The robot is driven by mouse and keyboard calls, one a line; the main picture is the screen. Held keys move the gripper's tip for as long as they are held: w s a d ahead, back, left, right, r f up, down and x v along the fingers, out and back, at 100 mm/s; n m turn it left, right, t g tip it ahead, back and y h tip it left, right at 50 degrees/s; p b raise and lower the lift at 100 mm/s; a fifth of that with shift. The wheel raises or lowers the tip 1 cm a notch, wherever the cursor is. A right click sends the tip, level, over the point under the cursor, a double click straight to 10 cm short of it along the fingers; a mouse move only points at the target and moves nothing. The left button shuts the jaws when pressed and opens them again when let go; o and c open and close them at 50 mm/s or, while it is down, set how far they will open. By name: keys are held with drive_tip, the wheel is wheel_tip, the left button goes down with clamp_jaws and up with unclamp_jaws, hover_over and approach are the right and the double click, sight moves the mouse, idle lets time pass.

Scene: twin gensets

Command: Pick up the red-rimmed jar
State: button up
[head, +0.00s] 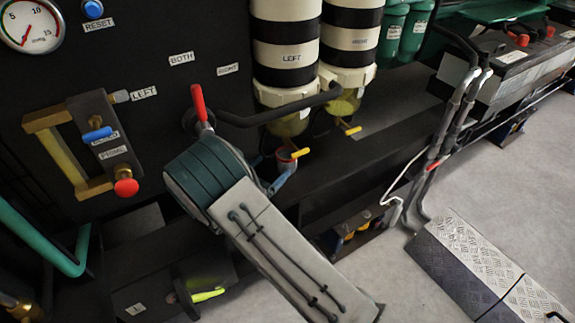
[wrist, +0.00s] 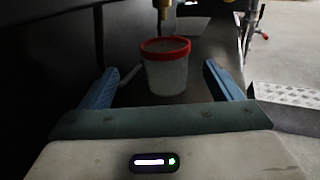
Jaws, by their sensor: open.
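The red-rimmed jar (wrist: 167,73) is a pale, cloudy cup with a red band around its top. In the wrist view it stands upright on a dark surface, ahead of and between the two blue fingers. My gripper (wrist: 160,68) is open, with one finger to each side of the jar and a visible gap on both sides. In the head view the jar (head: 288,158) shows only partly, beneath the filter bowls. My gripper (head: 269,172) points at it there and hides part of its lower side.

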sight(292, 149)
drive_tip(key=x, duration=0.2)
drive_tip(key=shift+w+d, duration=0.2)
drive_tip(key=shift+w, duration=0.05)
drive_tip(key=b+x, duration=0.1)
drive_tip(key=x, duration=0.1)
drive_tip(key=b+x, duration=0.1)
drive_tip(key=x, duration=0.2)
drive_tip(key=shift+s+d+r, duration=0.1)
drive_tip(key=shift+d+r, duration=0.05)
drive_tip(key=shift+d, duration=0.25)
drive_tip(key=c, duration=1.2)
drive_tip(key=shift+r, duration=0.25)
drive_tip(key=shift+r, duration=0.45)
drive_tip(key=shift+s+a+r+p, duration=0.1)
drive_tip(key=shift+r+p, duration=0.15)
drive_tip(key=shift+p, duration=0.15)
drive_tip(key=p+v, duration=0.2)
drive_tip(key=v, duration=0.6)
drive_tip(key=p+v, duration=0.2)
drive_tip(key=v, duration=0.7)
drive_tip(key=shift+s+a+f, duration=0.2)
drive_tip(key=shift+s+f, duration=0.05)
